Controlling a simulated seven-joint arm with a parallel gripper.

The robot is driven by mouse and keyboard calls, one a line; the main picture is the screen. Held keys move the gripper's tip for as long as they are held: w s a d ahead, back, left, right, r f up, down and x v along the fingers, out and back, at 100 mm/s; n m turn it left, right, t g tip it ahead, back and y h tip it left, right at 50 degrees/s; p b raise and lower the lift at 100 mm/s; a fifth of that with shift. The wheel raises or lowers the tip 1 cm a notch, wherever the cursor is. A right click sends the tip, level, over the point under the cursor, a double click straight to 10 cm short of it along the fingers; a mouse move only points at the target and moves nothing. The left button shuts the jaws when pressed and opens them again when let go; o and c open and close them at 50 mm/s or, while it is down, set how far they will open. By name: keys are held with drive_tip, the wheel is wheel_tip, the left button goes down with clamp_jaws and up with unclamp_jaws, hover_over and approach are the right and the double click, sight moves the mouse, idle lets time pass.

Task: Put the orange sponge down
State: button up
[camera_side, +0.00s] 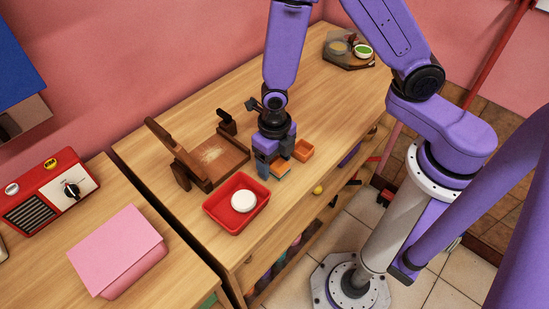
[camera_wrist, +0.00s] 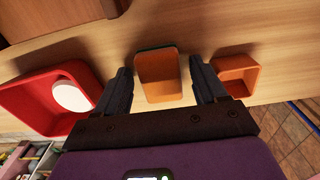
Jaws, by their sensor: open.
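The orange sponge (camera_wrist: 160,80) lies between the two spread fingers of my gripper (camera_wrist: 163,88) in the wrist view. It has a dark edge on its far side, and a gap shows between it and each finger. It seems to rest on the wooden top, though its underside is hidden. In the side view my gripper (camera_side: 272,169) points down, low over the counter, between the red tray and a small orange box. There the fingers mostly hide the sponge. My gripper is open.
The red tray (camera_side: 212,211) holding a white round thing (camera_side: 243,201) is left of my gripper. The small orange box (camera_side: 303,150) is close on the right. A wooden rack (camera_side: 210,158) stands behind. The counter's front edge is near.

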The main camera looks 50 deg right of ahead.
sight(275, 161)
wheel_tip(275, 161, up, 12)
drive_tip(key=shift+r, duration=0.2)
idle(0.6)
drive_tip(key=s+d+r+m, duration=0.3)
drive_tip(key=s+d+m, duration=0.2)
drive_tip(key=s+m, duration=0.3)
drive_tip(key=s+d+r+m, duration=0.4)
drive_tip(key=s+m, duration=0.3)
drive_tip(key=m, duration=0.8)
drive_tip(key=shift+s+d+r, duration=0.15)
drive_tip(key=shift+s+d, duration=0.25)
drive_tip(key=shift+d, duration=0.5)
drive_tip(key=o, duration=0.5)
drive_tip(key=shift+c, duration=0.2)
